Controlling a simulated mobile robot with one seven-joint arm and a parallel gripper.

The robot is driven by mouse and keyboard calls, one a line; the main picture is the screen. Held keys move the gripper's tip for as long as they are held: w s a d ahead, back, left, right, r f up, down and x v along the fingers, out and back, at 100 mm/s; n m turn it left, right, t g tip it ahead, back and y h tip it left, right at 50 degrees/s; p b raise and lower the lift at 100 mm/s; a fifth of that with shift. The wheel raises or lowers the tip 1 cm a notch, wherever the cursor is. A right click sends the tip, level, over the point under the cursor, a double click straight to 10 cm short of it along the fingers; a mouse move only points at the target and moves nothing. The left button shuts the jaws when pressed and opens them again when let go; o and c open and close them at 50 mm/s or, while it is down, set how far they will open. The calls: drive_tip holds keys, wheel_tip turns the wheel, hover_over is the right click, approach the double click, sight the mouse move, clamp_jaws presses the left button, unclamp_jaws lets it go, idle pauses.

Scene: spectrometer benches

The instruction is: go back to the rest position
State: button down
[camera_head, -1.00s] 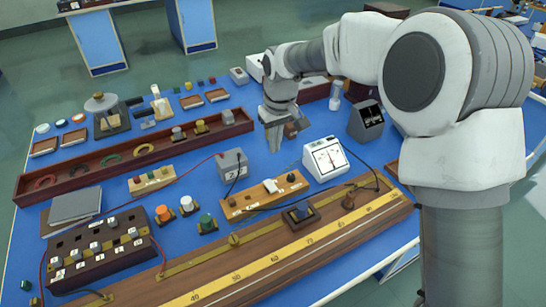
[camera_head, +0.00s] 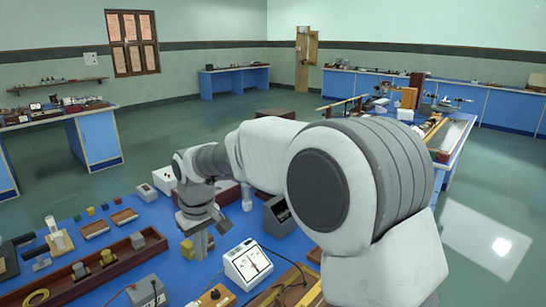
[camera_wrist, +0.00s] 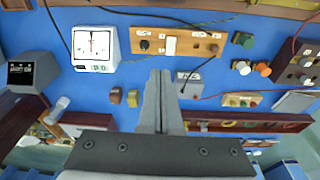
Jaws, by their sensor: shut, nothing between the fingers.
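My gripper (camera_head: 200,243) hangs over the blue bench top at the lower middle of the head view, fingers pointing down. In the wrist view its two fingers (camera_wrist: 160,100) are pressed together with nothing between them. A white meter with a dial (camera_head: 246,264) stands to the right of the gripper in the head view; it also shows in the wrist view (camera_wrist: 97,45). A small yellow block (camera_head: 187,248) is just left of the fingers in the head view. Whether the fingers touch anything on the bench cannot be told.
A dark box instrument (camera_head: 279,215) stands behind the meter. A long wooden tray (camera_head: 62,286) with weights lies at left. Wooden boards, wires and coloured knobs crowd the bench. Other benches (camera_head: 95,135) stand farther off, with open green floor (camera_head: 190,150) between.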

drive_tip(key=s+d+r+m+t, duration=0.1)
drive_tip(key=s+d+r, duration=0.15)
drive_tip(key=d, duration=0.35)
drive_tip(key=s+d+r+m, duration=0.2)
drive_tip(key=d+r, duration=0.2)
drive_tip(key=d, duration=0.3)
drive_tip(key=s+d+r+m+t, duration=0.1)
drive_tip(key=s+d+r, duration=0.1)
drive_tip(key=d+r, duration=0.3)
drive_tip(key=s+d+f+m+t, duration=0.1)
drive_tip(key=s+d+m, duration=0.1)
drive_tip(key=s+d, duration=0.5)
drive_tip(key=s+d+f+m+t+h, duration=0.1)
drive_tip(key=s+d+m, duration=0.2)
drive_tip(key=s+d, duration=0.5)
drive_tip(key=shift+f+m, duration=0.3)
drive_tip(key=shift+f, duration=0.05)
drive_tip(key=shift+a, duration=0.1)
